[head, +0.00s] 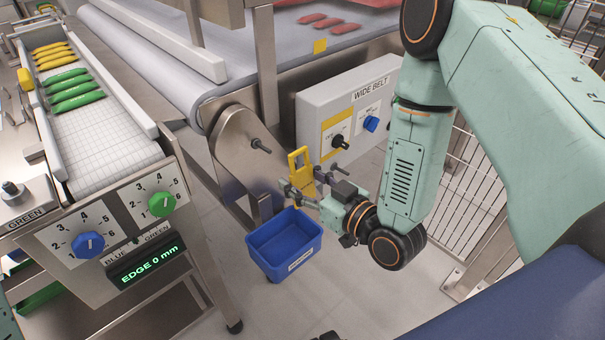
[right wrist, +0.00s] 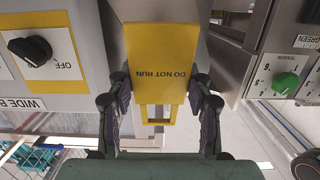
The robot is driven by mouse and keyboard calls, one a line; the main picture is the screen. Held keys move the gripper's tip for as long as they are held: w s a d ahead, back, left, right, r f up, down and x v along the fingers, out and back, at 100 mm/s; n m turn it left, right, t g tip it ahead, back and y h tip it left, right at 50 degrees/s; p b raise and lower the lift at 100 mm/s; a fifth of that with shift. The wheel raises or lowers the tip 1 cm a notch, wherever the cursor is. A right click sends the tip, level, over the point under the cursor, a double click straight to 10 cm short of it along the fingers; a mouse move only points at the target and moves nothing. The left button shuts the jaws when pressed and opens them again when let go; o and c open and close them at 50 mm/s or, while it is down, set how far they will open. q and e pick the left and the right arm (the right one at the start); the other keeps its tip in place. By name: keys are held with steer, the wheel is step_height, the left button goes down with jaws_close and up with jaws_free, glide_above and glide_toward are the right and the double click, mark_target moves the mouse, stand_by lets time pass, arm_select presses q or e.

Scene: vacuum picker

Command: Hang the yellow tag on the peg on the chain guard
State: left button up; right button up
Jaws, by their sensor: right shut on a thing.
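The yellow tag (head: 300,158) is upright in my right gripper (head: 307,186), with its open loop at the top in the head view. In the right wrist view the tag (right wrist: 158,62) reads DO NOT RUN upside down, and the fingers (right wrist: 160,105) close on its two sides. The steel chain guard (head: 232,150) stands left of the tag. Its short dark peg (head: 261,146) sticks out toward the tag; the tag appears apart from it, to the right. The peg cannot be made out in the right wrist view. My left gripper is not in view.
The WIDE BELT control box (head: 312,108), with black and blue knobs, is close behind the tag. A blue bin (head: 284,248) stands on the floor below the gripper. A narrow conveyor (head: 105,140) with a knob panel is at left. A wire fence (head: 470,190) is at right.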

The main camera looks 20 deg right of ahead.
mark_target(258, 163)
steer(key=shift+s+a+f, duration=0.2)
steer(key=shift+a+f, duration=0.45)
steer(key=shift+a, duration=0.05)
steer(key=shift+w+d+f+b, duration=0.15)
steer(key=shift+w+b, duration=0.2)
steer(key=shift+w, duration=0.25)
steer(key=shift+w+a, duration=0.3)
steer(key=shift+w, duration=0.1)
steer(key=shift+b+x, duration=1.45)
steer(key=shift+x, duration=1.75)
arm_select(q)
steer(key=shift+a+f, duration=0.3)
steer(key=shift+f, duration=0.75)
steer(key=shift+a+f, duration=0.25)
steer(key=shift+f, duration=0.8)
arm_select(e)
steer(key=shift+w+a+f, duration=0.2)
steer(key=shift+w+f, duration=0.15)
steer(key=shift+w, duration=0.3)
